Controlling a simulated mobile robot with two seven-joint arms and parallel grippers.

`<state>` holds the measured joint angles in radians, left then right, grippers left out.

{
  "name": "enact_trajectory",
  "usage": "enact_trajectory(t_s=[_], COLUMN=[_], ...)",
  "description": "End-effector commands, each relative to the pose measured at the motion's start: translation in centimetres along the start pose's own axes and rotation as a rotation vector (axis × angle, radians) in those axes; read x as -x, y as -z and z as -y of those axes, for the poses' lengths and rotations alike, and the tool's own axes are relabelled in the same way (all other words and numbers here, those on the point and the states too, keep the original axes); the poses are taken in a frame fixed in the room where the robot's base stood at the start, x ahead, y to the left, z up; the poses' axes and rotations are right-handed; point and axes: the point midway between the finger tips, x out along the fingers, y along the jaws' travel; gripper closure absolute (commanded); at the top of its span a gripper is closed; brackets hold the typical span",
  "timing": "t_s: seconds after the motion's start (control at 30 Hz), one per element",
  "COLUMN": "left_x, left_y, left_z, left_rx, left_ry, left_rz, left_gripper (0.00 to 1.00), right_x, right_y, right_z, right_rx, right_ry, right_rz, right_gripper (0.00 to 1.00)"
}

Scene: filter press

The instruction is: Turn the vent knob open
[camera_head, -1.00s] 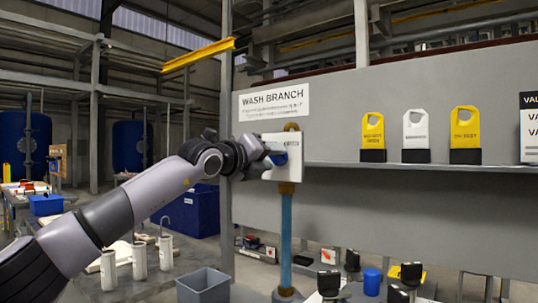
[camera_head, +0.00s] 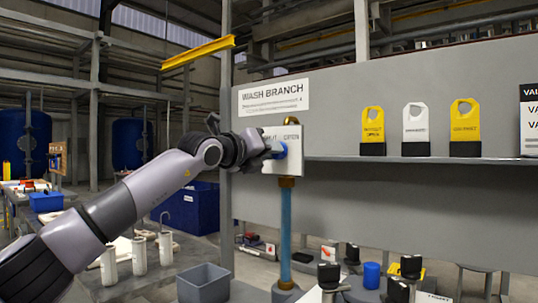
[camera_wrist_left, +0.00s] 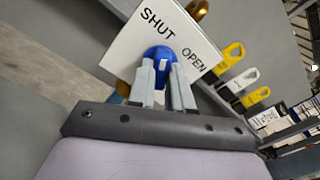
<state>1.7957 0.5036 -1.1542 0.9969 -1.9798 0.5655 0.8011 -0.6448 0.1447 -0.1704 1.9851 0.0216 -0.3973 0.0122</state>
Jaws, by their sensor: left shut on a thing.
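The blue vent knob (camera_head: 279,149) sits on a white plate (camera_head: 293,160) mounted on a pipe in front of the grey wall panel. In the left wrist view the knob (camera_wrist_left: 158,58) lies between the fingertips, and the plate (camera_wrist_left: 125,45) reads SHUT and OPEN. My left gripper (camera_head: 270,150) reaches in from the left and is shut on the knob; its two fingers also show in the left wrist view (camera_wrist_left: 163,85). The fingers hide part of the knob. I cannot tell from here exactly where the knob points. My right gripper is not in view.
A blue pipe (camera_head: 286,225) runs down below the plate. Yellow and white tags (camera_head: 415,125) stand on a shelf (camera_head: 430,160) to the right. A grey bin (camera_head: 203,284) and several small black-topped parts are below. A WASH BRANCH sign (camera_head: 274,97) hangs above.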

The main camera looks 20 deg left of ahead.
Motion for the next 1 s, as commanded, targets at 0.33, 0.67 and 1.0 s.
enact_trajectory(t_s=[0.33, 0.67, 1.0], left_x=[-0.07, -0.05, -0.06], left_y=[0.18, 0.05, 0.05], left_z=[-0.08, -0.06, -0.01], left_rx=[-0.324, -0.639, -0.96], left_ry=[-0.001, -0.001, 0.0], left_rz=[-0.002, -0.003, -0.003], left_gripper=[1.0, 1.0, 1.0], right_x=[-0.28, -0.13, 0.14], right_y=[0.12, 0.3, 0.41], right_z=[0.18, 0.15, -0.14], right_rx=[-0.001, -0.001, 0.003], right_ry=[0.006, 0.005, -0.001], right_rz=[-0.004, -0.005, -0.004], right_gripper=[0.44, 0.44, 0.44])
